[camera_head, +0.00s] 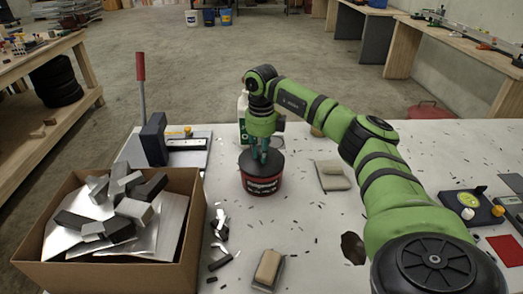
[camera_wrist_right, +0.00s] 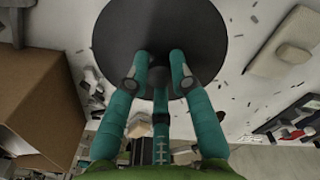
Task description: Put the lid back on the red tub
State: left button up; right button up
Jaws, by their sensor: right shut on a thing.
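The red tub (camera_head: 263,186) stands on the white bench near the middle of the head view, with a dark label on its side. The round dark lid (camera_head: 276,165) is at the top of the tub, roughly level and over its mouth; I cannot tell if it is fully seated. My right gripper (camera_head: 261,158) points down from above and is shut on the lid near its middle. In the right wrist view the teal fingers (camera_wrist_right: 160,62) meet the wide dark lid (camera_wrist_right: 160,25), which hides the tub. My left gripper is out of view.
A cardboard box (camera_head: 112,276) of metal offcuts stands at the left. Behind it is a device with a red handle (camera_head: 141,68). A white bottle (camera_head: 243,112) stands behind the tub. Soap-like blocks (camera_head: 268,267) and scraps lie around.

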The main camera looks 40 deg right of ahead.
dwell(0.8)
jog(key=shift+f+p, duration=0.2)
jog(key=shift+p, duration=0.45)
dwell(1.0)
jog(key=o, duration=1.5)
jog(key=shift+r, duration=0.1)
jog(key=shift+r+p, duration=3.1)
jog(key=shift+r, duration=0.35)
